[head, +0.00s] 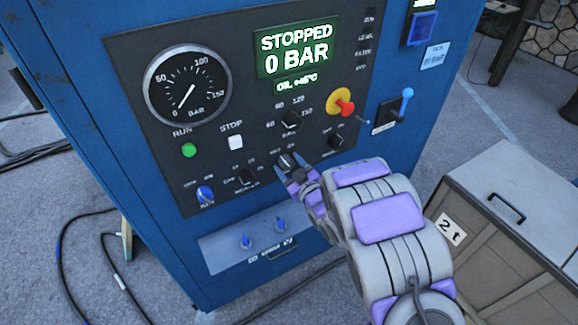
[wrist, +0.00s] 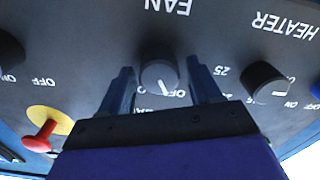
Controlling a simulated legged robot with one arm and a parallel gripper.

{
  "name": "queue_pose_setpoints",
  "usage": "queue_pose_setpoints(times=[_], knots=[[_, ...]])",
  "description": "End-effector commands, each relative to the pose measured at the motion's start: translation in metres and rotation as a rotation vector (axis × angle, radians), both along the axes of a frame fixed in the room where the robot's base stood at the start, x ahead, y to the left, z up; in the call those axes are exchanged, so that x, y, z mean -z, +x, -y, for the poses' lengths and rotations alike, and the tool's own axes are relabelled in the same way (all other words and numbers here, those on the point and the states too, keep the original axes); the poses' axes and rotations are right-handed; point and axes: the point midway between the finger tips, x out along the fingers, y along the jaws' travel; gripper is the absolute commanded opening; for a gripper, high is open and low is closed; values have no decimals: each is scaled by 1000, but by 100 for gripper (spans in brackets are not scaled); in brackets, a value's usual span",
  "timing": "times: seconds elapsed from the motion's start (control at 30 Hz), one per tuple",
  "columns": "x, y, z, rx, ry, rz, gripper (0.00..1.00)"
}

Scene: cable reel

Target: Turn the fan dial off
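The fan dial (wrist: 160,75) is a round dark knob with a white pointer line, under an upside-down "FAN" label in the wrist view. The pointer slants toward the bottom, slightly right; the lettering near it is partly hidden by my gripper. In the head view the dial (head: 285,160) sits low on the dark control panel (head: 140,75). My gripper (wrist: 160,82) is open, one finger on each side of the dial, with a visible gap on both sides. In the head view my gripper (head: 294,172) is right at the dial, partly covering the panel there.
A heater dial (wrist: 265,80) is beside the fan dial. A red emergency knob on yellow (head: 341,102) and a blue-tipped lever (head: 406,98) are up to the right. The display (head: 297,48) reads "STOPPED 0 BAR". A grey cabinet (head: 510,165) stands right; cables lie on the floor.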

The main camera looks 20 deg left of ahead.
Motion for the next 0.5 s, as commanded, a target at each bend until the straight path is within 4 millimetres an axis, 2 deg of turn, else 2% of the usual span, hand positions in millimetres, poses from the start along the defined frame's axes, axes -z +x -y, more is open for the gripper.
queue_pose_setpoints(times=[0.33, 0.5], knots=[[1, -1, 2, 0, -2, -3, 69], [1, -11, 14, 0, -2, -3, 69]])
